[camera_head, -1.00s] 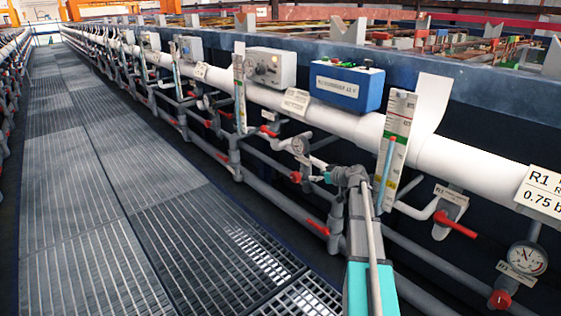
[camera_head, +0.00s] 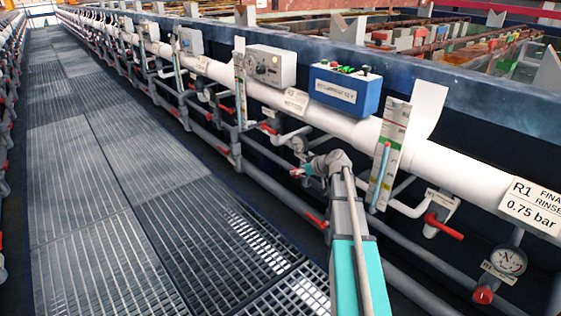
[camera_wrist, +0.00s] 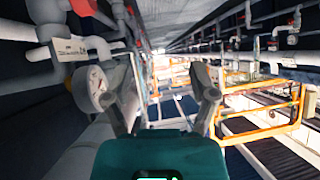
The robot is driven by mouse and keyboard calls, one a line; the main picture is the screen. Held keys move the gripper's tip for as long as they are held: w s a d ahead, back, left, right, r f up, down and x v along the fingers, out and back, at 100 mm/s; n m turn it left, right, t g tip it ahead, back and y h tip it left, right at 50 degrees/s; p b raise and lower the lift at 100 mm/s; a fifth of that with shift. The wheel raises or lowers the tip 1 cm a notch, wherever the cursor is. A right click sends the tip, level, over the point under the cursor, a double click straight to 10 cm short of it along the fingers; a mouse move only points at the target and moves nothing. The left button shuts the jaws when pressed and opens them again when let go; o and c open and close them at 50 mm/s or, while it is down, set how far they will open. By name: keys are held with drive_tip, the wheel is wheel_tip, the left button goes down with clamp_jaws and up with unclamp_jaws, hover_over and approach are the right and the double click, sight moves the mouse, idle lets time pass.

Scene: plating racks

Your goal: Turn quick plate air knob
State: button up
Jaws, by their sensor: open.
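A small round gauge (camera_head: 299,144) hangs below the white pipe, with a red knob (camera_head: 297,173) under it. I cannot read which label marks the quick plate air knob. My gripper (camera_head: 312,168) is beside this knob at the end of my arm; its fingertips are small and partly hidden there. In the wrist view my gripper (camera_wrist: 170,66) is open, with nothing seen between its two fingers. A white-faced gauge (camera_wrist: 95,82) is close to the left finger, and a red knob (camera_wrist: 83,6) is at the top edge beyond a white label (camera_wrist: 68,48).
A blue box (camera_head: 345,88) and a grey control box (camera_head: 270,66) sit above the white pipe (camera_head: 330,122). Red valve handles (camera_head: 443,227) and a second gauge (camera_head: 508,261) are to the right. Grey pipes run low along the rack. The grated walkway (camera_head: 130,200) is clear.

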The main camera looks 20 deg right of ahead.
drive_tip(key=s+a+r+g+p, duration=0.3)
drive_tip(key=s+a+r+p, duration=0.2)
drive_tip(key=a+r+p, duration=0.2)
drive_tip(key=shift+s+a+r+p, duration=0.25)
drive_tip(key=shift+a+p, duration=1.05)
drive_tip(key=shift+p, duration=0.4)
drive_tip(key=w+d+f+t+b, duration=0.3)
drive_tip(key=w+d+f+b, duration=0.1)
drive_tip(key=d+f+b, duration=0.3)
drive_tip(key=w+d+f+t+b, duration=0.2)
drive_tip(key=w+d+f+b, duration=0.2)
drive_tip(key=d+f+b, duration=0.3)
drive_tip(key=d+b, duration=0.5)
drive_tip(key=b, duration=0.1)
drive_tip(key=shift+w+t+h, duration=0.2)
drive_tip(key=shift+t+h, duration=0.2)
drive_tip(key=b+x, duration=0.5)
drive_tip(key=x, duration=0.8)
drive_tip(key=shift+w+a+f+b, duration=0.15)
drive_tip(key=shift+w+a+b, duration=0.05)
drive_tip(key=shift+w+b, duration=0.15)
